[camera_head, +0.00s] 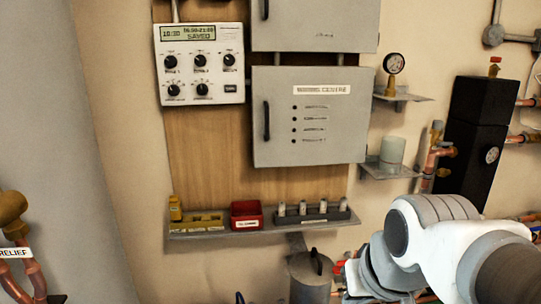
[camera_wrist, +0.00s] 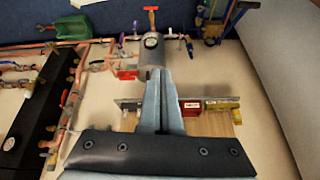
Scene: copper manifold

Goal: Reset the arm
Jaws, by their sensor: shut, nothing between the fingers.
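My gripper (camera_wrist: 157,75) shows in the wrist view, its two grey fingers together and empty. It appears in front of a grey cylinder (camera_wrist: 152,50) and a small shelf; I cannot tell the gap to them. In the head view my white and grey arm reaches in from the lower right, and the fingers cannot be made out there. The controller (camera_head: 201,64) on the wooden board reads "SAVED" on its display.
The shelf (camera_head: 205,236) holds a red bin (camera_head: 246,215), a yellow block (camera_head: 196,222) and a dark rack (camera_head: 315,216). A closed grey cabinet (camera_head: 309,117) is above. A gauge (camera_head: 393,64), black unit (camera_head: 478,135) and copper pipes are right. A green can (camera_wrist: 73,27) lies beyond the pipes.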

